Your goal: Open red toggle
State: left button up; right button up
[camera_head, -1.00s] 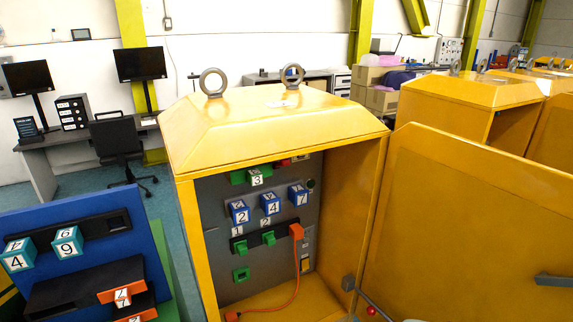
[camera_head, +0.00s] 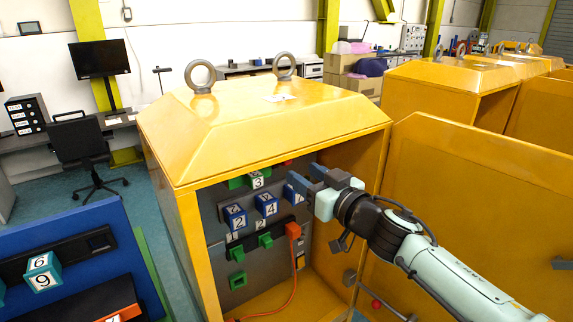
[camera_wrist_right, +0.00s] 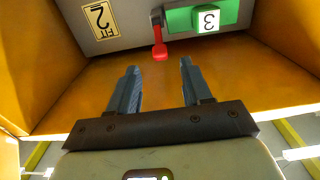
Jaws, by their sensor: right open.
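The red toggle (camera_wrist_right: 160,50) shows in the right wrist view, hanging from a dark mount on the grey panel beside a green block with a white cube marked 3 (camera_wrist_right: 207,18). In the head view only a small red bit of it (camera_head: 288,162) shows under the cabinet's top edge. My right gripper (camera_head: 302,179) reaches into the yellow cabinet from the right, in front of the panel's upper right. In the right wrist view its fingers (camera_wrist_right: 158,68) are apart and empty, with the toggle in line with the gap, beyond the tips. My left gripper is out of view.
The yellow cabinet (camera_head: 262,125) has its door (camera_head: 480,205) swung open at the right. Blue numbered cubes (camera_head: 265,204), green blocks (camera_head: 237,281) and an orange plug (camera_head: 293,231) sit on the panel. A blue panel (camera_head: 75,245) stands at the left.

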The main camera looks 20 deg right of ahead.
jog(key=x, duration=0.7)
jog(key=shift+w+a, duration=0.1)
jog(key=shift+w, duration=0.2)
